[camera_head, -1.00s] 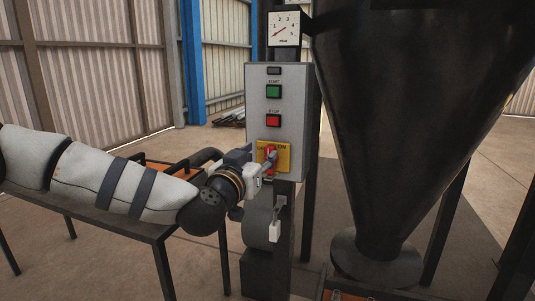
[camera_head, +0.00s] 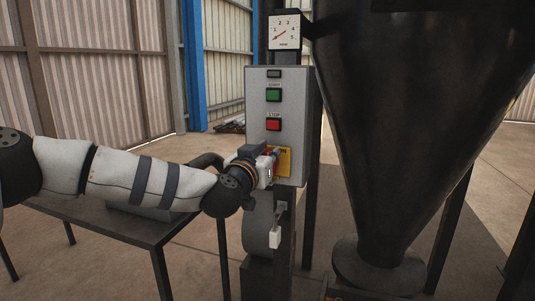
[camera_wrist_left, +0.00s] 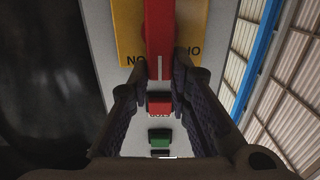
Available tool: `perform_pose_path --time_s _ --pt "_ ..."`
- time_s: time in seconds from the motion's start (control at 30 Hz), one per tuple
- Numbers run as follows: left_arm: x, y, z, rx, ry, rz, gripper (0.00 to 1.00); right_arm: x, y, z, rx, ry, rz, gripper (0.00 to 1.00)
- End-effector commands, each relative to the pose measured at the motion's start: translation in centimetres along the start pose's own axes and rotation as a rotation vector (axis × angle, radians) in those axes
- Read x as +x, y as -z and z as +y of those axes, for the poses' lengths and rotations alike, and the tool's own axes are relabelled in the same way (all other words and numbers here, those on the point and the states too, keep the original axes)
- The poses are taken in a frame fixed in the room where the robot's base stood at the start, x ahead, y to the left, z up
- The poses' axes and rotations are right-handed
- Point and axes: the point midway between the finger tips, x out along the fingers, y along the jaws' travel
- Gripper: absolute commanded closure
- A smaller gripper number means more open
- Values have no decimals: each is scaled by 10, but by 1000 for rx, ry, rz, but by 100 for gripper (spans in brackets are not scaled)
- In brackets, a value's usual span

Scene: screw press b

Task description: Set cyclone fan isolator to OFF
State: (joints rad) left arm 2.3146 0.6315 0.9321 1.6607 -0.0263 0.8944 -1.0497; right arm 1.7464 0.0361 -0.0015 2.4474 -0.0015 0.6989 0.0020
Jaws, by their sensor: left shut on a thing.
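The isolator is a yellow plate (camera_head: 285,162) low on the grey control panel, with a red handle (camera_wrist_left: 159,35) in front of it. In the left wrist view the handle runs straight up and down, with a white line on its near end. My left gripper (camera_wrist_left: 160,78) is shut on the handle's near end, with a finger on each side. In the head view my left gripper (camera_head: 272,157) covers most of the isolator. My right gripper is not in view.
The panel (camera_head: 290,95) carries a green START button (camera_head: 273,95) and a red STOP button (camera_head: 273,125) above the isolator. A dial gauge (camera_head: 284,32) stands on top. A large dark cone hopper (camera_head: 400,120) is close on the right. A dark table (camera_head: 110,225) lies under my left arm.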

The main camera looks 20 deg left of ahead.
Motion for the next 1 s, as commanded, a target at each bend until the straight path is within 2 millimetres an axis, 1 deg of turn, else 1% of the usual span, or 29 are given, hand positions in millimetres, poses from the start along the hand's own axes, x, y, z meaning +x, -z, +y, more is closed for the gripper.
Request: perform_pose_path --time_s 0.17,0.37,0.6,1.0 --pt "0 2 -1 -34 0 1 100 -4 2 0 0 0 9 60" --pt "-1 4 -5 -149 -1 4 100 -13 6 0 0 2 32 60" --pt "0 0 -12 -367 0 1 100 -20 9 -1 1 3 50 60" --pt "0 -11 -23 -749 1 -1 100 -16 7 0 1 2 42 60"
